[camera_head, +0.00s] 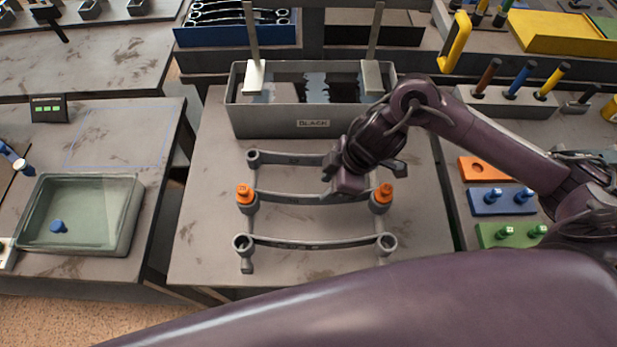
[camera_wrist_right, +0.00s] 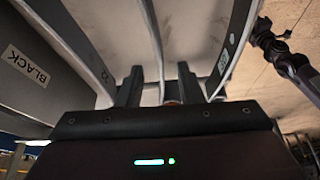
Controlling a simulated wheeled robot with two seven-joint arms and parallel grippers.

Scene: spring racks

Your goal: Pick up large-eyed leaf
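Three curved grey leaves lie across the table one behind another: the back leaf (camera_head: 290,159), the middle leaf (camera_head: 300,197) with orange caps at its ends, and the front leaf (camera_head: 315,243), whose open end eyes look the largest. My right gripper (camera_head: 368,173) is over the right half of the leaves, by the back and middle ones. In the right wrist view its two fingers (camera_wrist_right: 159,88) stand apart, with a leaf strip (camera_wrist_right: 155,45) running between them; whether they touch it is unclear. My left gripper is not clearly in view.
A grey bin (camera_head: 312,124) labelled BLACK stands behind the leaves. A glassy tray (camera_head: 130,215) is on the left table. Orange, blue and green blocks (camera_head: 500,201) stand on the right table.

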